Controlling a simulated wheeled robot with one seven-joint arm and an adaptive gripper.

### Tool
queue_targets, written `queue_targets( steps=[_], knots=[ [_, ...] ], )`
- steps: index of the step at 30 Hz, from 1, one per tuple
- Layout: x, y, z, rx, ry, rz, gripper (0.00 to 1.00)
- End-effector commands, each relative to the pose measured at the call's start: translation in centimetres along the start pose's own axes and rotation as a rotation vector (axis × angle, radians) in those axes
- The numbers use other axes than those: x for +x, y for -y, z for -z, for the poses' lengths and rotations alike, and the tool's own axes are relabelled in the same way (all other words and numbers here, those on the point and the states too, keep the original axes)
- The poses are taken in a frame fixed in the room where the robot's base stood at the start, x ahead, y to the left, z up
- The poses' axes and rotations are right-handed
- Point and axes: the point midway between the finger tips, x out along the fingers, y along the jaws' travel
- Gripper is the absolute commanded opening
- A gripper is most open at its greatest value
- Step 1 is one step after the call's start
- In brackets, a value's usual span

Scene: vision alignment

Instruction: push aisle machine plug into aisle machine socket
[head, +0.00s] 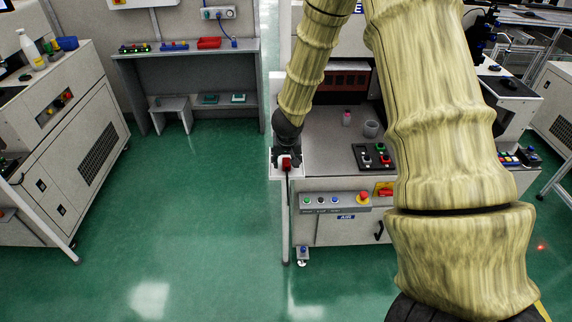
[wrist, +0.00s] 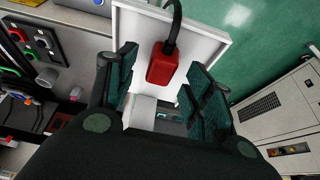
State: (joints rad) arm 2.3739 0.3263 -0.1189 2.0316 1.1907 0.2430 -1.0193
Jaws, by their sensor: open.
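The red plug (head: 287,164) with a black cable is at the left front corner of the middle machine, against a white panel (head: 278,192). In the wrist view the red plug (wrist: 162,64) lies between the fingers of my gripper (wrist: 164,72), its cable rising to the top edge. My gripper (head: 287,158) is open, with a finger on either side of the plug and gaps visible beside it. A pale block (wrist: 140,110) shows just below the plug. I cannot make out a socket opening or tell whether the plug is seated in one.
The middle machine's worktop (head: 320,150) holds a black button box (head: 374,157), a grey cup (head: 371,129) and a small pink-capped bottle (head: 346,118). A white cabinet (head: 75,150) stands left and a grey bench (head: 185,55) behind. Green floor (head: 190,220) is clear at left.

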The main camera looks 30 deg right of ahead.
Motion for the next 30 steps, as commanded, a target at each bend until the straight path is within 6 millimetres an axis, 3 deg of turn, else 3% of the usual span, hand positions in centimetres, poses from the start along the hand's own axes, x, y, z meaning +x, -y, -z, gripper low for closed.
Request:
queue_targets(
  steps=[14,17,22,30],
  knots=[
    [0.51,0.01,0.07,0.001,-0.001,0.000,0.52],
    [0.51,0.01,0.06,0.001,-0.001,0.000,0.39],
    [0.51,0.02,0.05,0.001,-0.001,0.000,0.08],
    [0.49,0.02,0.06,0.001,-0.001,0.000,0.05]
  ],
)
